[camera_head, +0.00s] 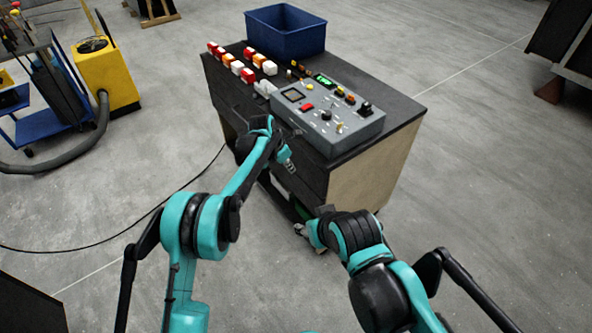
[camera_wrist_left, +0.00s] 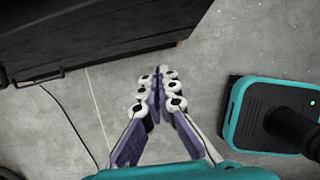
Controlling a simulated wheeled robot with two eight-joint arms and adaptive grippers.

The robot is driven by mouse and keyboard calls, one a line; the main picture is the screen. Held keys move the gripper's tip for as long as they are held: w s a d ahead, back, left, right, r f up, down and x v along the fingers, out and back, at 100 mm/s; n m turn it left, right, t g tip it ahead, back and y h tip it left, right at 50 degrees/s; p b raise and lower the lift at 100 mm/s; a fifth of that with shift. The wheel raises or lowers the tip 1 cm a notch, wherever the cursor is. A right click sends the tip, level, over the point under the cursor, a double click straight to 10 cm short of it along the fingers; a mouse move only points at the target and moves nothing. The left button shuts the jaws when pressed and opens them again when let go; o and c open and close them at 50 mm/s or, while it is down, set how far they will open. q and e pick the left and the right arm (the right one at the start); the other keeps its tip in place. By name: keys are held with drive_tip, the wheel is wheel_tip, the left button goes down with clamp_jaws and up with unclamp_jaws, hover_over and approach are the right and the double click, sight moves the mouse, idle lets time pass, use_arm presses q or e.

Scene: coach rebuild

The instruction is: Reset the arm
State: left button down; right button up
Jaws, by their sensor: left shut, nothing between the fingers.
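My left arm comes in from the left in the head view, teal and black. Its gripper (camera_head: 287,164) hangs in front of the dark cabinet's near side. In the left wrist view the two fingers of this gripper (camera_wrist_left: 163,72) come together at the tips, over bare grey floor, with nothing between them. My right arm reaches in from the lower right. Its gripper (camera_head: 310,236) is low by the cabinet's near bottom corner, small and partly hidden by its own wrist, so its opening cannot be made out.
The dark-topped cabinet (camera_head: 385,92) carries a grey control panel (camera_head: 325,113), red, orange and white blocks (camera_head: 239,67) and a blue bin (camera_head: 285,40). A yellow machine (camera_head: 108,75) and blue cart (camera_head: 45,128) stand left. A black cable crosses open floor.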

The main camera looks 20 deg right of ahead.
use_arm(q)
drive_tip(key=s+a+r+m+t, duration=0.1)
drive_tip(key=s+a+r+m, duration=0.2)
drive_tip(key=a+r, duration=0.4)
drive_tip(key=s+a+r+m+t+y, duration=0.1)
drive_tip(key=s+a+r+m, duration=0.2)
drive_tip(key=a+r, duration=0.4)
drive_tip(key=s+a+r+m+t, duration=0.1)
drive_tip(key=s+a+r+m, duration=0.25)
drive_tip(key=a+r, duration=0.35)
drive_tip(key=s+a+f+m+t+y, duration=0.1)
drive_tip(key=s+a+f+m, duration=0.1)
drive_tip(key=s+a+m, duration=0.4)
drive_tip(key=s+a+f+m+t+y, duration=0.1)
drive_tip(key=s+a+m, duration=0.5)
drive_tip(key=s+a, duration=0.7)
drive_tip(key=s+f+y, duration=0.1)
drive_tip(key=s, duration=0.3)
drive_tip(key=shift+s+a+f+t, duration=0.15)
drive_tip(key=shift+s+f+t, duration=0.1)
drive_tip(key=shift+f+t, duration=0.15)
